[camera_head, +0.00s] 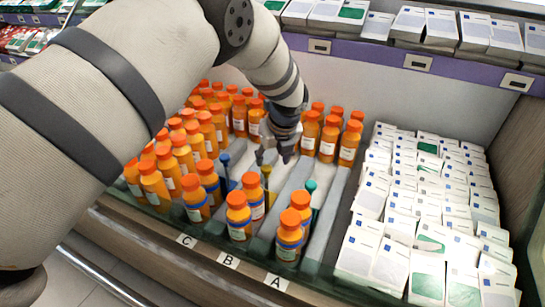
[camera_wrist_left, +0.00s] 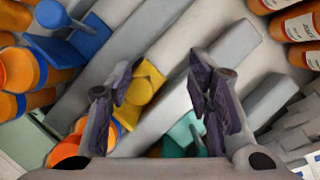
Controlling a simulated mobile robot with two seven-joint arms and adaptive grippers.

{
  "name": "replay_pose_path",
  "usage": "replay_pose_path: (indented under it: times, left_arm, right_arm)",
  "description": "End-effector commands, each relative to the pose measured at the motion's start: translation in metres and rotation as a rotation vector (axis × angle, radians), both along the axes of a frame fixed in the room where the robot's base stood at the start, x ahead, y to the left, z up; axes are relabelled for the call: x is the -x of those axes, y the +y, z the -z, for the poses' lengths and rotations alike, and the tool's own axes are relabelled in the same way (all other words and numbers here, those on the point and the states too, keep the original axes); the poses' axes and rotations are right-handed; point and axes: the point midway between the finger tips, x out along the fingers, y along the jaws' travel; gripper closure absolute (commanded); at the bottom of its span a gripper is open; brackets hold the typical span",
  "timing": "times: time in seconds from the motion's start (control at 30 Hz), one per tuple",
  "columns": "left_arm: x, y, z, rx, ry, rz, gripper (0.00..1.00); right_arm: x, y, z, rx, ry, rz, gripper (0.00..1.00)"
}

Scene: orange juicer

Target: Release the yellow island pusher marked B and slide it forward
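The yellow pusher (camera_head: 266,171) stands in the middle lane, behind the orange bottles in front of the B label (camera_head: 228,260). It also shows in the left wrist view (camera_wrist_left: 148,82), between and beyond my fingers. My left gripper (camera_head: 278,154) comes down from above, just behind the yellow pusher. In the left wrist view its two dark fingers (camera_wrist_left: 158,98) are spread apart with nothing held between them. I cannot tell whether a finger touches the pusher. My right gripper is not in view.
A blue pusher (camera_head: 225,162) stands in the lane to the left and a teal pusher (camera_head: 311,186) to the right. Grey dividers separate the lanes. Orange bottles (camera_head: 238,215) stand at the lane fronts. White boxes (camera_head: 400,220) fill the right side.

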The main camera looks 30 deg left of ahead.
Motion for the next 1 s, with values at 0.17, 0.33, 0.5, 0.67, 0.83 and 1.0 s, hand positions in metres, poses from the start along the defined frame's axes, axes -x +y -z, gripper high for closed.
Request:
replay_pose_path:
  times: [0.17,0.33,0.5,0.67,0.83,1.0]
  left_arm:
    - [0.011,-0.015,-0.048,0.001,-0.008,0.003,0.56]
    - [0.021,-0.026,-0.084,0.002,-0.006,0.001,0.56]
    - [0.027,-0.031,-0.101,0.0,-0.002,0.001,0.56]
    - [0.028,-0.032,-0.102,0.0,-0.001,0.0,0.56]
    - [0.028,-0.032,-0.102,0.0,-0.002,0.001,0.56]
    - [0.028,-0.032,-0.102,0.001,-0.002,0.0,0.56]
  right_arm:
    - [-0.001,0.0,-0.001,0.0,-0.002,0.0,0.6]
    - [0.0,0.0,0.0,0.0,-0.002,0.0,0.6]
    - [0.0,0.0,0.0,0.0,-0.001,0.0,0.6]
    - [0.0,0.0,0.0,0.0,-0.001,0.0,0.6]
    - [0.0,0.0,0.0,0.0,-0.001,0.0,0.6]
    - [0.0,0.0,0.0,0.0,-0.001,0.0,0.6]
